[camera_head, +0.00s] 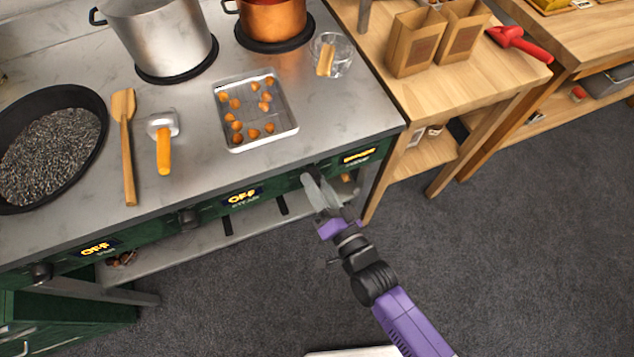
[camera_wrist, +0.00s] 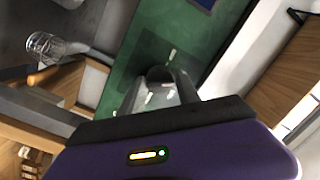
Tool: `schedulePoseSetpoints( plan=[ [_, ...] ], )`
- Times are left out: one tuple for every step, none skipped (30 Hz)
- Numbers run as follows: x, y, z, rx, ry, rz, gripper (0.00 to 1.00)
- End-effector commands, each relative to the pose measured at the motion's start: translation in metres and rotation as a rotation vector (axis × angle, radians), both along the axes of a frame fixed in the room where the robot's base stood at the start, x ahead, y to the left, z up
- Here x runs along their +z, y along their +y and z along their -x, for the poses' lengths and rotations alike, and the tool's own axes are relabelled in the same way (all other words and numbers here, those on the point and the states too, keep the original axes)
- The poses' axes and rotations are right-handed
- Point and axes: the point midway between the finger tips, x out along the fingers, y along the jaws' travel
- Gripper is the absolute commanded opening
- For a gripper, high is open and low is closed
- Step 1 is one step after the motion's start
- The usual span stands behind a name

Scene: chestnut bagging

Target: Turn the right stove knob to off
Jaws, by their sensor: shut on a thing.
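My gripper (camera_head: 315,184) is at the green front panel of the stove, at its right end. In the wrist view my gripper (camera_wrist: 160,84) is shut on the right stove knob (camera_wrist: 158,73), a dark round knob with the fingers on either side. In the head view the fingers mostly hide this knob. The right display (camera_head: 358,156) shows a longer orange word, too small to read surely; it differs from the "OFF" on the middle display (camera_head: 241,197) and left display (camera_head: 95,249). The middle knob (camera_head: 188,218) and left knob (camera_head: 40,272) stand free.
On the stove top are a tray (camera_head: 287,133) with chestnuts, a steel pot (camera_head: 165,40), a copper pot (camera_head: 272,18), a glass bowl (camera_head: 343,55) and a dark pan (camera_head: 101,110). A wooden table (camera_head: 470,92) stands close on the right. The floor in front is open.

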Motion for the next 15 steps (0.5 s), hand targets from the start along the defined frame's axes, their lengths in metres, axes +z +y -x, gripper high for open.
schedulePoseSetpoints(
  plan=[
    [-0.0013,-0.0015,-0.0001,-0.002,0.001,0.008,0.0],
    [-0.0012,-0.0017,-0.0002,-0.003,-0.001,0.014,0.0],
    [-0.0012,-0.002,-0.0003,-0.003,-0.005,0.024,0.0],
    [-0.0013,-0.0022,-0.0003,-0.004,-0.008,0.033,0.0],
    [-0.0013,-0.0024,-0.0004,-0.004,-0.011,0.044,0.0],
    [-0.0013,-0.0024,-0.0004,-0.004,-0.016,0.061,0.0],
    [-0.0013,-0.0024,-0.0003,-0.004,-0.02,0.076,0.0],
    [-0.0015,-0.0025,-0.0003,-0.004,-0.025,0.092,0.0],
    [-0.0015,-0.0031,-0.0006,-0.005,-0.032,0.116,0.0],
    [-0.0014,-0.0033,-0.0007,-0.005,-0.038,0.137,0.0],
    [-0.0013,-0.0032,-0.0005,-0.006,-0.045,0.157,0.0],
    [-0.001,-0.0034,-0.0006,-0.006,-0.055,0.189,0.0],
    [-0.001,-0.0034,-0.0006,-0.006,-0.062,0.212,0.0],
    [-0.0009,-0.0037,-0.0007,-0.006,-0.07,0.238,0.0],
    [-0.0008,-0.0039,-0.0008,-0.007,-0.079,0.273,0.0]
  ],
)
